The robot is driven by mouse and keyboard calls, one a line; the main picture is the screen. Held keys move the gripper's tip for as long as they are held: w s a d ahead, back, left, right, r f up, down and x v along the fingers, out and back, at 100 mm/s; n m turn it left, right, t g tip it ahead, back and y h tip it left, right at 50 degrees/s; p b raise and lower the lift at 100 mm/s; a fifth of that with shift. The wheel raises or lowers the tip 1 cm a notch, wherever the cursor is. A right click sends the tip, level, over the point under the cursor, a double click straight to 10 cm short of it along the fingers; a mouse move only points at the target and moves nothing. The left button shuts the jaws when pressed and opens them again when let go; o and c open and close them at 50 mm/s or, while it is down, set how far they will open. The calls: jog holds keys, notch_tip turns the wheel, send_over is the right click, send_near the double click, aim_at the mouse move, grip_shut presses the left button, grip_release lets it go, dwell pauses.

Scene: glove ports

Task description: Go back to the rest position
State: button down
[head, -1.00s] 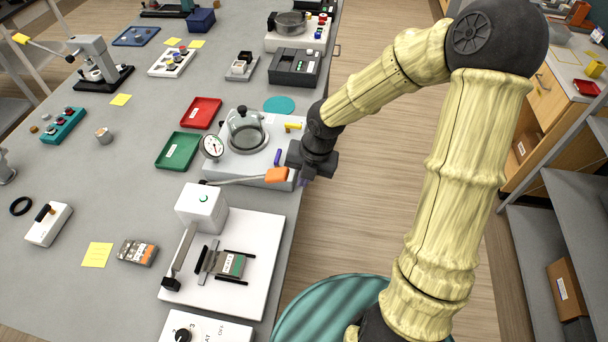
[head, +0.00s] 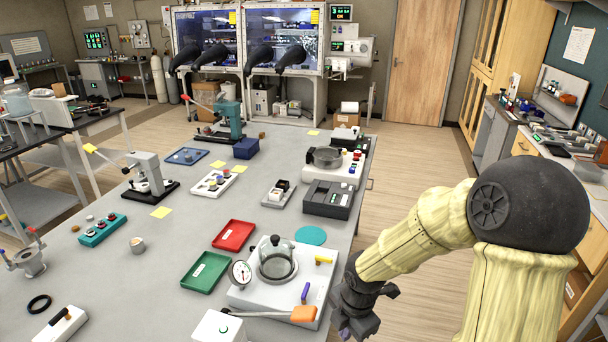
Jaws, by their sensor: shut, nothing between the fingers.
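My arm, in a pale yellow ribbed sleeve, comes in from the lower right in the head view. My gripper (head: 357,328) is dark grey and points down beside the right edge of the grey workbench (head: 130,285). It is shut and empty. It is just right of a white apparatus (head: 262,299) with a glass dome, a round gauge and an orange-handled lever (head: 303,314), apart from the lever as far as I can see. The fingertips are small and partly dark in this view.
A red tray (head: 234,236) and a green tray (head: 204,272) lie left of the apparatus. A dark grey box device (head: 328,200) stands behind it. Wooden floor (head: 415,160) is free right of the bench. A side counter (head: 545,150) runs along the right. Glove-port cabinets (head: 285,40) stand at the back.

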jog(key=s+d+r+m, duration=0.2)
jog(key=s+d+m, duration=0.1)
jog(key=m, duration=0.9)
jog(key=s+d+r+m+t+h, duration=0.1)
jog(key=s+d+r+m, duration=0.2)
jog(key=m, duration=0.9)
jog(key=shift+s+r+t+b, duration=0.2)
jog(key=shift+s+t+b, duration=0.1)
jog(key=shift+s, duration=0.2)
